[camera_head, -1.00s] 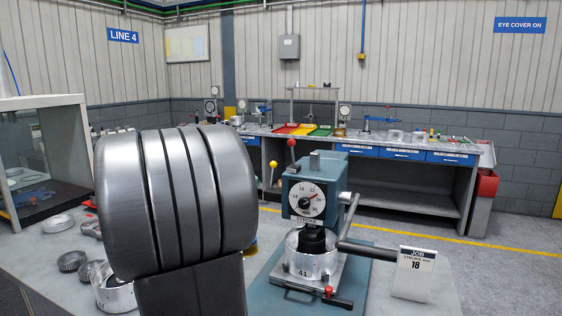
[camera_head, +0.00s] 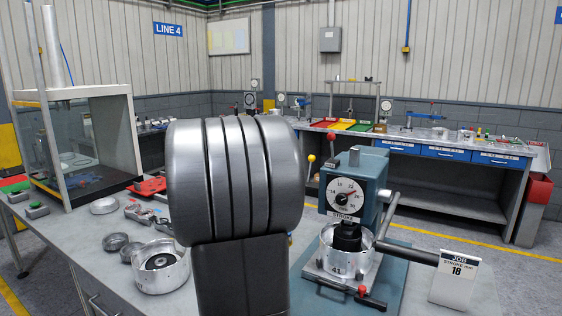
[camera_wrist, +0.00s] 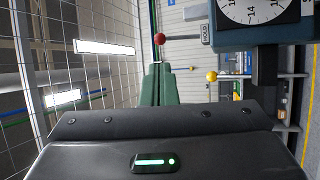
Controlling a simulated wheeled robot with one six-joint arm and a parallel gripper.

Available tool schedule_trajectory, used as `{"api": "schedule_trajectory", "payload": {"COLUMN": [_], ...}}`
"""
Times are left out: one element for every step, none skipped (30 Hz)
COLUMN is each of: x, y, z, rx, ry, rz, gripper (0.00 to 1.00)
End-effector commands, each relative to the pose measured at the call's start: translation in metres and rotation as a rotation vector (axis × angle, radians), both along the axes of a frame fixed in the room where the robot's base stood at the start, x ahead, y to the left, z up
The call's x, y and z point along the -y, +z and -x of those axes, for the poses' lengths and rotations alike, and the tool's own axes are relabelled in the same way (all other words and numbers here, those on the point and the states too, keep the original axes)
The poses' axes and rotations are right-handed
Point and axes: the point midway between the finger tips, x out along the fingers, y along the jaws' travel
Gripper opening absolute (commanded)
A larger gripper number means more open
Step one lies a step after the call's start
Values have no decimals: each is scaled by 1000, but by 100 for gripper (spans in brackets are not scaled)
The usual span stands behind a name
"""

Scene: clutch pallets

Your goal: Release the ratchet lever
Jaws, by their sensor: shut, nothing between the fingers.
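The press (camera_head: 355,190) stands on a blue base, with a round dial on its front. A red-knobbed lever (camera_wrist: 160,39) and a yellow-knobbed lever (camera_wrist: 211,76) show in the wrist view; I cannot tell which is the ratchet lever. The yellow knob also shows in the head view (camera_head: 311,158), left of the press head. My gripper (camera_wrist: 157,68) has its green fingers together and empty, with the red knob just beyond the tips in the picture and the yellow knob to their right. No contact is visible. In the head view my grey arm hides the gripper.
A silver ring part (camera_head: 347,254) sits under the press ram. A thick dark bar (camera_head: 408,253) sticks out right, near a job card reading 18 (camera_head: 455,280). Several metal parts and a glazed cabinet (camera_head: 90,145) are on the left.

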Motion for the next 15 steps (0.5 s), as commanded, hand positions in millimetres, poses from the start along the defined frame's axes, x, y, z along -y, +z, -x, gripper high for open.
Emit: {"api": "schedule_trajectory", "payload": {"x": [10, 15, 21, 26, 30, 37, 41, 46, 52, 56, 60, 64, 68, 71, 74], "y": [6, 7, 9, 11, 13, 16, 17, 19, 21, 22, 24, 25, 26, 27, 28], "z": [-4, -6, -10, -12, -15, -18, -20, -23, -26, -28, -30, -33, -34, -36, -38], "rx": [0, 0, -1, 0, -1, 0, 0, 0, -1, -1, -1, 0, -1, -1, -2], "ry": [-5, -5, -4, -5, -4, -5, -4, -5, -4, -3, -3, -3, -3, -2, -2], "rz": [1, 0, 0, 0, 1, 0, -1, 1, 1, 0, 0, 0, 0, 0, 1], "gripper": [0, 0, 0, 0, 0, 0, 0, 0, 0, 0, 0, 0, 0, 0, 0]}}
